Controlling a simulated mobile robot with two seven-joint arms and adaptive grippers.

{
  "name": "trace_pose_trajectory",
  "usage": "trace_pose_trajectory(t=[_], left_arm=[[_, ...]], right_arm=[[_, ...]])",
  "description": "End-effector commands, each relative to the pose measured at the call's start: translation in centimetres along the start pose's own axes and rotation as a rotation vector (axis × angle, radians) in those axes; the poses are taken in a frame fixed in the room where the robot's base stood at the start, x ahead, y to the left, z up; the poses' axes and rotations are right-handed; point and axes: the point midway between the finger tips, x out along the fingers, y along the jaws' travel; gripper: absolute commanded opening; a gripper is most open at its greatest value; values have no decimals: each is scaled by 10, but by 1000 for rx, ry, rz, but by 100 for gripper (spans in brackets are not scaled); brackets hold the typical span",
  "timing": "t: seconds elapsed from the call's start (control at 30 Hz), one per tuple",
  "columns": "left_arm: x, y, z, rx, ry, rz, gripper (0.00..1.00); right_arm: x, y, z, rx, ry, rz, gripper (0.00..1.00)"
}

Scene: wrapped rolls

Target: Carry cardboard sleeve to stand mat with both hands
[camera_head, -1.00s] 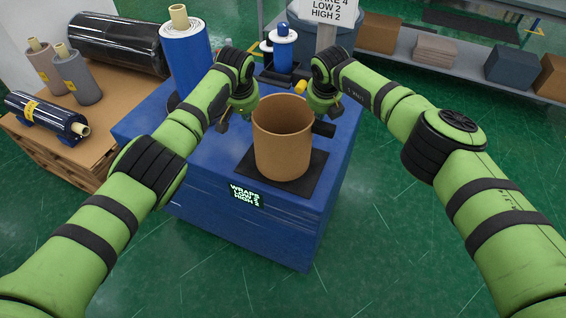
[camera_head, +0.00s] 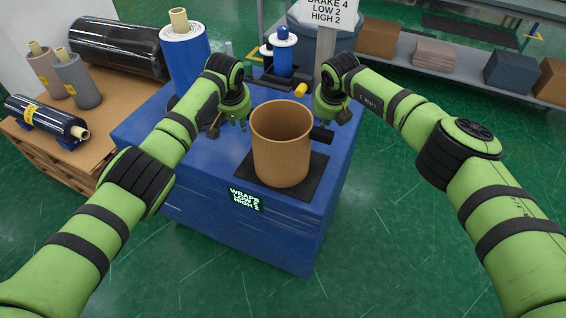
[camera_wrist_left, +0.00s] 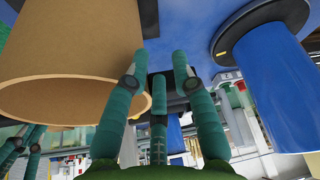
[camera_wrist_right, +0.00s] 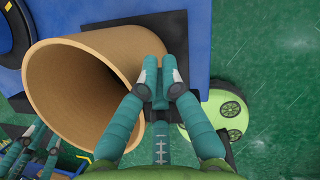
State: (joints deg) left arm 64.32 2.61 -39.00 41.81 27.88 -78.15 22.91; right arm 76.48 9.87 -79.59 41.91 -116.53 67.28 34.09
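The tan cardboard sleeve (camera_head: 282,150) stands upright and open-topped on a flat black mat (camera_head: 308,178) on the blue machine top. My left gripper (camera_head: 240,118) is just left of the sleeve, with a small gap. In the left wrist view my left gripper's fingers (camera_wrist_left: 159,65) are spread and empty, with the sleeve (camera_wrist_left: 75,50) beside them. My right gripper (camera_head: 322,112) is close to the sleeve's right side; contact is unclear. In the right wrist view its fingertips (camera_wrist_right: 159,65) are drawn together beside the sleeve (camera_wrist_right: 115,50), with nothing visible between them.
A blue-wrapped roll (camera_head: 184,58) stands behind my left gripper. A small blue-and-white spool (camera_head: 283,52) and a yellow piece (camera_head: 300,90) are behind the sleeve. A pallet table (camera_head: 60,150) with rolls is at left, and a shelf (camera_head: 460,80) with boxes at back right.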

Motion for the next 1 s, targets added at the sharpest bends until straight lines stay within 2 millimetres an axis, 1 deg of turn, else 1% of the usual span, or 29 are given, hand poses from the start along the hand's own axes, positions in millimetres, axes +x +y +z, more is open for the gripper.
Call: trace_pose_trajectory(t=[0.27, 0.3, 0.37, 0.77, 0.87, 1.0], left_arm=[[0, -2, 0, -1, -1, -3, 26], [0, -2, 0, -2, -1, -3, 42], [0, -2, 0, -2, -1, -3, 65], [-2, -2, 0, -2, 0, -3, 65], [-7, -2, -1, -1, 0, -2, 65], [-25, -2, -1, -1, 3, -2, 65]], right_arm=[[1, -1, -1, 1, 2, -3, 26], [1, -1, -1, 1, 2, -3, 26], [1, -1, -1, 1, 3, -3, 26], [1, -2, 0, 1, 1, -4, 26], [0, -2, 0, 2, 1, -4, 26], [0, -2, 0, 2, 1, -4, 26]])
